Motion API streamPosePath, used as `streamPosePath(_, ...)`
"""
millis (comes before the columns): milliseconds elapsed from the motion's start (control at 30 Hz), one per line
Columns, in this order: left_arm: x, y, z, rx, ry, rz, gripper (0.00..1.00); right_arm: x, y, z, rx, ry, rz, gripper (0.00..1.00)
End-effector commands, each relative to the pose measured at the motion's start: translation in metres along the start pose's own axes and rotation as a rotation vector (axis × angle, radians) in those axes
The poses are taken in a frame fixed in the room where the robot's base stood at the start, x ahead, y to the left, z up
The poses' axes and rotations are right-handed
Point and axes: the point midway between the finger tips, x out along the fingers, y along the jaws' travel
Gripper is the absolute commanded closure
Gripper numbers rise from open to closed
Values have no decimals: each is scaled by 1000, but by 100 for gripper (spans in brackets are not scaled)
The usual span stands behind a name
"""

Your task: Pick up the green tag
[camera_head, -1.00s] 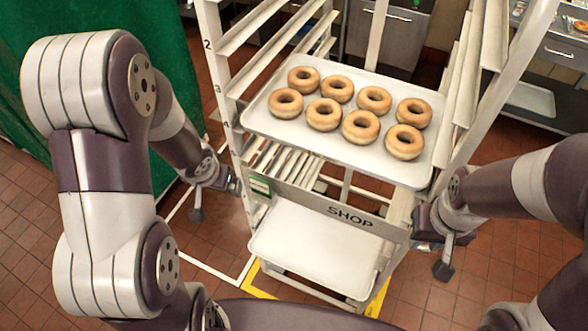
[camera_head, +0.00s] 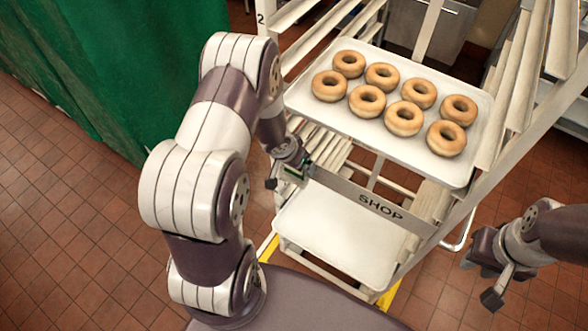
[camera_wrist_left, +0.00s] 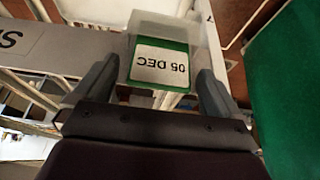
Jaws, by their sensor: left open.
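The green tag (camera_wrist_left: 160,68) is a small card with a green border and a white label reading "05 DEC", upside down in the left wrist view. It sits in a clear holder at the end of the grey SHOP bar (camera_head: 365,199) on the rack's front. My left gripper (camera_wrist_left: 156,80) is open, one finger on each side of the tag, with gaps visible. In the head view my left gripper (camera_head: 285,172) is at the bar's left end and mostly covers the tag. My right gripper (camera_head: 487,282) is open and empty, right of the rack.
The white rack holds an upper tray (camera_head: 453,175) with several donuts (camera_head: 404,118) above the bar. An empty lower tray (camera_head: 330,240) is below it. A green curtain (camera_head: 120,60) hangs at the left. Open tiled floor lies left and right.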

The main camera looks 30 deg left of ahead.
Motion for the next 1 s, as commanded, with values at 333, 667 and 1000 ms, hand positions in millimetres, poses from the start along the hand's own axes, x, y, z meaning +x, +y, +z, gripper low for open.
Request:
streamPosePath(333,-1,0,0,0,0,0,62,0,0,0,0,0,0,69)
streamPosePath(667,-12,0,-5,1,1,0,62,-5,0,-1,0,0,0,69)
streamPosePath(1000,-75,0,-30,1,-1,0,62,-36,0,-4,0,0,0,69)
